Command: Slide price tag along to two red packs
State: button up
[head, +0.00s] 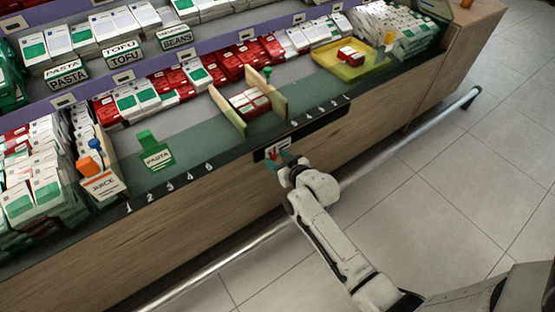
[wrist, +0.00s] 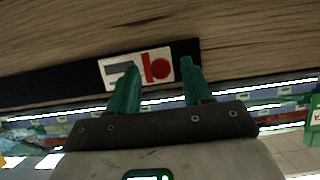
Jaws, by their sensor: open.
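The price tag (wrist: 116,75) is a white card with a grey bar and a red shape. It sits in a black rail (wrist: 45,93) on the wooden shelf front. In the head view the tag (head: 278,147) is at the rail's left end. My gripper (wrist: 160,69) is open, its green fingers pointing at the tag; the left finger overlaps the card and the right is just past its right edge. Contact cannot be told. In the head view my gripper (head: 285,159) is just below the tag. Small red packs (head: 350,55) lie in a yellow tray (head: 335,65) farther right.
More red-and-white packs (head: 250,101) stand between two wooden dividers (head: 227,110) above the rail. A green PASTA sign (head: 156,154) and a JUICE sign (head: 102,183) stand left. A metal rail (head: 400,141) runs low along the shelf. The tiled floor is clear.

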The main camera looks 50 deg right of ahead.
jog(key=p+v, duration=0.2)
jog(key=v, duration=0.8)
jog(key=shift+s+r, duration=0.15)
jog(key=shift+s, duration=0.1)
jog(key=s+a+r+n+g+y, duration=0.1)
jog(key=s+a+n+g+y, duration=0.25)
jog(key=s+a+g, duration=1.05)
notch_tip(320, 180, up, 13)
jog(key=s+d+t+p, duration=0.1)
jog(key=s+t+p, duration=0.1)
jog(key=p, duration=1)
jog(key=shift+s+d+m, duration=0.15)
jog(key=shift+d+m, duration=0.2)
jog(key=shift+f, duration=0.2)
dwell(0.4)
